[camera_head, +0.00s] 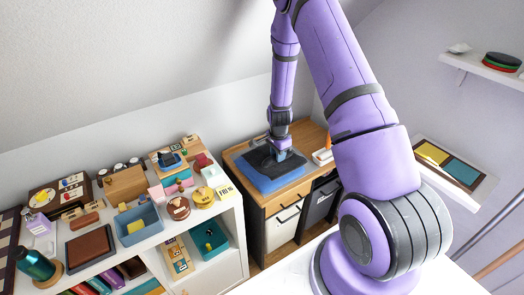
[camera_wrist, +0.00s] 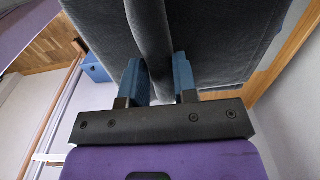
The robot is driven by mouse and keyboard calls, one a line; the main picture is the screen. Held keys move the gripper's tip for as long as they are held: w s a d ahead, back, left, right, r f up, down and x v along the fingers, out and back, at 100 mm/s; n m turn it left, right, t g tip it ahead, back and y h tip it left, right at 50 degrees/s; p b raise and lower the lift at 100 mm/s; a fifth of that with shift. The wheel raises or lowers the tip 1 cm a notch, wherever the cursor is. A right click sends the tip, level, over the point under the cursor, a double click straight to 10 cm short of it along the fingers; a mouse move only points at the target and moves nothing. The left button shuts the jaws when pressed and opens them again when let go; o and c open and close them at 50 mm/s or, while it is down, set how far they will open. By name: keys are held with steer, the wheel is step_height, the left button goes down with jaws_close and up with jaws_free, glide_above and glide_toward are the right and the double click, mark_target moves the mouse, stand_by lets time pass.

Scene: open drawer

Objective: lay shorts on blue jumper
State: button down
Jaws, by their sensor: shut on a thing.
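The dark grey shorts (camera_head: 258,159) are spread over the blue jumper (camera_head: 272,183) on the wooden top of a low cabinet. Blue cloth shows around their front edge. My gripper (camera_head: 281,156) points down at the right part of the shorts. In the wrist view my gripper (camera_wrist: 159,66) has its two blue fingers shut on a raised fold of the shorts (camera_wrist: 225,40). I cannot tell whether the held part touches the jumper or hangs just above it.
The wooden cabinet top (camera_head: 301,132) has small items at its back and right edges, including a white tray (camera_head: 322,157). A white shelf (camera_head: 100,270) crowded with boxes and toys stands left. A wall shelf (camera_head: 487,70) is at right.

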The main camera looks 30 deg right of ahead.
mark_target(266, 144)
steer(key=shift+w+d+f, duration=0.55)
steer(key=shift+w+f, duration=0.25)
steer(key=shift+w, duration=1.4)
steer(key=shift+w+d+f, duration=0.5)
steer(key=shift+w+f, duration=0.25)
steer(key=shift+w, duration=1.45)
steer(key=shift+w+d+f, duration=0.55)
steer(key=shift+w+f, duration=0.25)
steer(key=shift+w, duration=1.4)
steer(key=shift+f, duration=0.15)
steer(key=shift+f, duration=0.3)
steer(key=shift+f, duration=0.2)
steer(key=c, duration=0.9)
jaws_free()
steer(key=shift+r, duration=0.1)
